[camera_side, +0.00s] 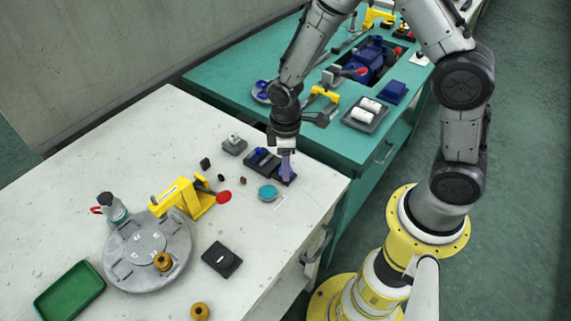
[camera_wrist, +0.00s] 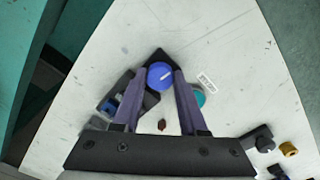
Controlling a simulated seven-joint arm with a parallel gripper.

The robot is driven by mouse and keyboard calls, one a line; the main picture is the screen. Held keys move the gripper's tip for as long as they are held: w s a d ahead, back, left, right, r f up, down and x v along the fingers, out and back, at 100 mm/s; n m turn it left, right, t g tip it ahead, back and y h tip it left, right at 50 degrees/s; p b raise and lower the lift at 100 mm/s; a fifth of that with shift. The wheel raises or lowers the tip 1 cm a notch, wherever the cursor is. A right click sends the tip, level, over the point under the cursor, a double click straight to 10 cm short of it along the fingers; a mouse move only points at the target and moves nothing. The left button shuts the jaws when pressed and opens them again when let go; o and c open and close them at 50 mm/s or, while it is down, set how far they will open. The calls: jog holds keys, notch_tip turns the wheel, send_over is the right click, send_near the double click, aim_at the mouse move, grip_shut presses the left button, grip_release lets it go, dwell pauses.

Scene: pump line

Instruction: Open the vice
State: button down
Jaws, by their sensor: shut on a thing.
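The vice (camera_side: 262,160) is a small dark block with blue parts on the white bench. In the wrist view its dark body (camera_wrist: 121,84) lies left of my fingers, partly covered by the left one. A round blue knob (camera_wrist: 160,76) with a white line on top sits at its end, on a dark base. My gripper (camera_side: 287,176) points down at this end, and its purple fingers (camera_wrist: 163,82) are closed on the knob's two sides. The knob is hidden by the fingers in the side view. I cannot tell how wide the vice's jaws stand.
A teal disc (camera_side: 268,192) lies close beside the gripper, with a white label near it. The green bench (camera_side: 225,82) is behind.

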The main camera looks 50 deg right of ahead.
jog(key=shift+m, duration=0.4)
jog(key=m, duration=0.3)
jog(key=shift+r+m, duration=0.1)
jog(key=shift+m, duration=0.2)
jog(key=m, duration=0.4)
jog(key=shift+m, duration=0.3)
jog(key=m, duration=0.3)
jog(key=shift+m, duration=2.4)
jog(key=c, duration=0.7)
grip_release()
jog(key=shift+c, duration=0.2)
